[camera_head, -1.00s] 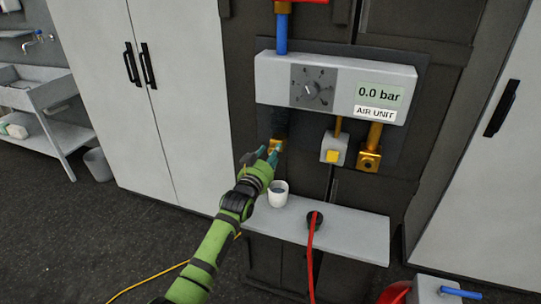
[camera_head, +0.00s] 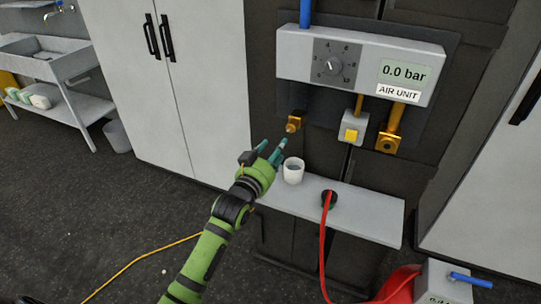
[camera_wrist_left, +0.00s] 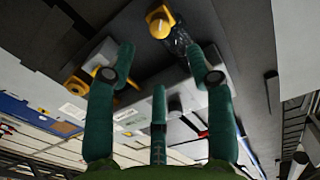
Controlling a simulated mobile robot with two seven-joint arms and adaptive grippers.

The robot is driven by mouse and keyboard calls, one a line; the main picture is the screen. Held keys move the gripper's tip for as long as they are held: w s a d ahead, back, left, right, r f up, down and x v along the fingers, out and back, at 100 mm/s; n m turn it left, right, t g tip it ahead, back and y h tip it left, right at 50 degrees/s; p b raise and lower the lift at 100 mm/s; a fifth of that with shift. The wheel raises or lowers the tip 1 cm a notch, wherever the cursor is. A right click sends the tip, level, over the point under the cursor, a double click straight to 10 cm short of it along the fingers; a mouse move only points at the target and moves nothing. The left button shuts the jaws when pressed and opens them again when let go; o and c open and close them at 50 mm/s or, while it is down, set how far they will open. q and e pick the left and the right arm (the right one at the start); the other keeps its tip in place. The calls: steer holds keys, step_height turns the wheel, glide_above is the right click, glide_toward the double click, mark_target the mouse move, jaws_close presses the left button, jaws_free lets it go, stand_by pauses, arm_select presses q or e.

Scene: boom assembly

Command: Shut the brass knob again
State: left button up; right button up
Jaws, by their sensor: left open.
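The brass knob (camera_head: 295,123) sits at the lower left under the white air unit (camera_head: 300,52). What I take to be the same knob shows at the top of the left wrist view (camera_wrist_left: 160,24), with a dark, glassy part beside it. My left gripper (camera_head: 272,147) is open, below and left of the knob and apart from it. Its three fingers (camera_wrist_left: 159,62) are spread, with nothing between them in the left wrist view. I cannot tell from the knob's look whether it is open or shut. My right gripper is not in view.
A white cup (camera_head: 293,171) stands on the grey shelf (camera_head: 370,212) just below the knob, close to my left gripper. A red hose (camera_head: 325,250) rises to a black fitting on the shelf. A yellow-buttoned box (camera_head: 352,130) and brass outlet (camera_head: 388,140) hang to the right.

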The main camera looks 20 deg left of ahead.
arm_select(q)
steer(key=shift+s+a, duration=0.1)
steer(key=shift+s, duration=0.95)
steer(key=s+f+g, duration=0.3)
steer(key=f, duration=0.9)
steer(key=s+f+g, duration=0.2)
steer(key=s+f, duration=0.1)
steer(key=f, duration=0.9)
steer(key=s+f+g, duration=0.4)
steer(key=s+f, duration=0.7)
steer(key=f, duration=0.5)
steer(key=s+f+g, duration=0.2)
steer(key=s+f, duration=0.3)
steer(key=s, duration=0.6)
steer(key=s+f+g, duration=0.3)
steer(key=s+f, duration=0.2)
steer(key=s, duration=0.7)
steer(key=s+f+g+y, duration=0.1)
steer(key=s+f+g, duration=0.2)
steer(key=s, duration=0.9)
step_height(320, 180, down, 3)
steer(key=shift+f, duration=0.1)
steer(key=shift+s, duration=0.15)
